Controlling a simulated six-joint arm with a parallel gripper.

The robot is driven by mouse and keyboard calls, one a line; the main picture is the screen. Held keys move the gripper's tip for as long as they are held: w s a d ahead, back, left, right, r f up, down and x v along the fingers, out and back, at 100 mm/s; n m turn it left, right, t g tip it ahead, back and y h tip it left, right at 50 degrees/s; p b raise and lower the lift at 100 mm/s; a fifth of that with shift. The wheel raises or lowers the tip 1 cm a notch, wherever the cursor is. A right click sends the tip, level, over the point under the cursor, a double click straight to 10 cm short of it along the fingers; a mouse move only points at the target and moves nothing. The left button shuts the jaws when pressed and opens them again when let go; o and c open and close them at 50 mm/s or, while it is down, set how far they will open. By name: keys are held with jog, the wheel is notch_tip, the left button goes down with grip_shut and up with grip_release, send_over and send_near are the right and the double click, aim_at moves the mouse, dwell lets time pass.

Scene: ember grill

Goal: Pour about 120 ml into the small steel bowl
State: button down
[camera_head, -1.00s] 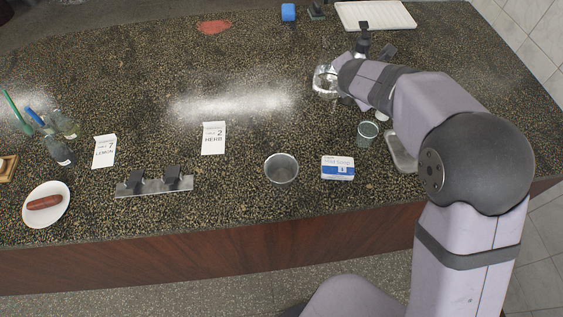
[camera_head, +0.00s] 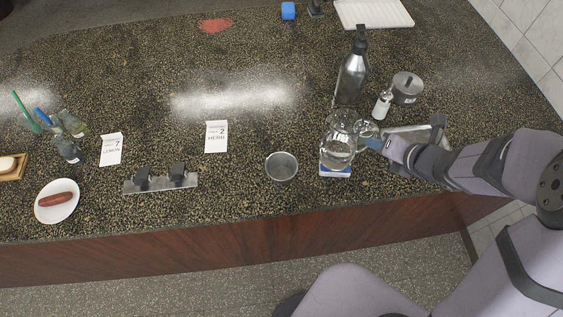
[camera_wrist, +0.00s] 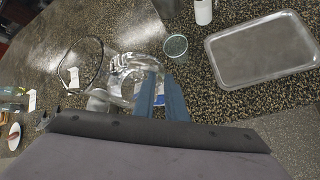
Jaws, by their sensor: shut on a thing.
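My gripper (camera_head: 372,143) is shut on the clear glass jug (camera_head: 339,150), gripping it from its right side.
A glass cup (camera_wrist: 175,46) stands close to the jug. A steel bottle (camera_head: 352,80), a white shaker (camera_head: 383,104), a lidded pot (camera_head: 407,88) and a metal tray (camera_wrist: 262,50) are nearby. A Herb card (camera_head: 216,137) stands left of the bowl. The counter behind the bowl is clear.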

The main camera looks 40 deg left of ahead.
aim_at(350, 136)
jog(key=shift+s+d+r+n, duration=0.15)
jog(key=shift+s+d+n, duration=0.25)
jog(key=shift+s, duration=0.4)
jog(key=shift+r, duration=0.1)
jog(key=shift+s+a+r+n+t+h+b, duration=0.75)
jog(key=shift+a+r+t+h+b, duration=0.25)
jog(key=shift+b, duration=0.5)
jog(key=shift+s+a+r+n+t+h+b, duration=0.65)
jog(key=shift+s+a+r+t+h+b, duration=0.4)
jog(key=shift+b, duration=0.45)
jog(key=shift+s+a+r+n+t+h+b, duration=0.8)
jog(key=shift+h+b, duration=0.35)
jog(key=shift+b, duration=0.35)
jog(key=shift+s+a+r+h, duration=0.1)
jog(key=shift+a+r+h, duration=0.05)
jog(key=shift+a+h, duration=0.2)
jog(key=shift+a, duration=0.1)
jog(key=shift+s+a+n+t+h, duration=0.2)
jog(key=shift+n+t+h, duration=0.1)
jog(key=shift+t, duration=0.15)
